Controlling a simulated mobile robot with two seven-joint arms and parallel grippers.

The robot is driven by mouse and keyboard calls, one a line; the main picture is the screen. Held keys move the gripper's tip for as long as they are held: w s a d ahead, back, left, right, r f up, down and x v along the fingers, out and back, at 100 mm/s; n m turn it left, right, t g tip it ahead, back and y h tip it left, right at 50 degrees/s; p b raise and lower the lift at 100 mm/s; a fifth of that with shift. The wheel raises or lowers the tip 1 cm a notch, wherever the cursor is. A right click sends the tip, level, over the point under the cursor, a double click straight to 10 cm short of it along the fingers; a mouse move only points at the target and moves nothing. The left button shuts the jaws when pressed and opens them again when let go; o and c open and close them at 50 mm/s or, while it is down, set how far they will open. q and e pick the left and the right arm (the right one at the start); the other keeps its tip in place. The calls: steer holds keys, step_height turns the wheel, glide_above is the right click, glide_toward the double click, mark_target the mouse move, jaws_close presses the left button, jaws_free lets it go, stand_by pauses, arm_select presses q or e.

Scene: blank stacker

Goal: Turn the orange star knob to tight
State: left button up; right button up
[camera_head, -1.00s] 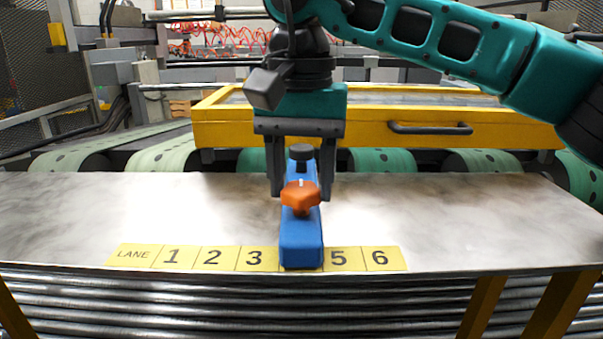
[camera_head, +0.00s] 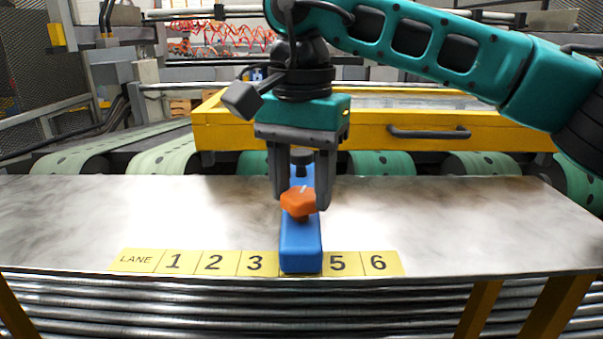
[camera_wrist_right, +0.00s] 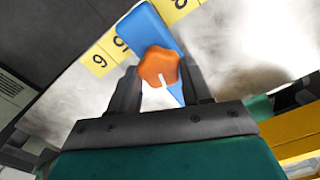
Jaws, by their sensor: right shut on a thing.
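The orange star knob (camera_head: 298,201) sits on top of a long blue block (camera_head: 300,248) that lies across lane 4 of the yellow lane strip. A white mark shows on the knob, which also shows in the right wrist view (camera_wrist_right: 157,64). My right gripper (camera_head: 298,203) comes down from above with one finger on each side and is shut on the knob. In the right wrist view the fingers (camera_wrist_right: 158,78) flank the knob closely. A black knob (camera_head: 302,157) stands on the block's far end, between the fingers in the head view. My left gripper is out of view.
The lane strip (camera_head: 217,262) runs along the front edge of the pale metal table (camera_head: 90,215). The table is clear on both sides of the block. A yellow frame with a black handle (camera_head: 428,132) and green belts stand behind it.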

steer(key=m, duration=0.3)
steer(key=shift+r+m+p, duration=0.1)
steer(key=shift+m+p, duration=0.3)
steer(key=m, duration=0.3)
steer(key=shift+d+m, duration=0.1)
steer(key=shift+m, duration=0.2)
steer(key=m, duration=0.4)
steer(key=shift+s, duration=0.1)
steer(key=shift+m, duration=1.6)
steer(key=o, duration=1.1)
steer(key=shift+c, duration=0.2)
steer(key=shift+s, duration=0.1)
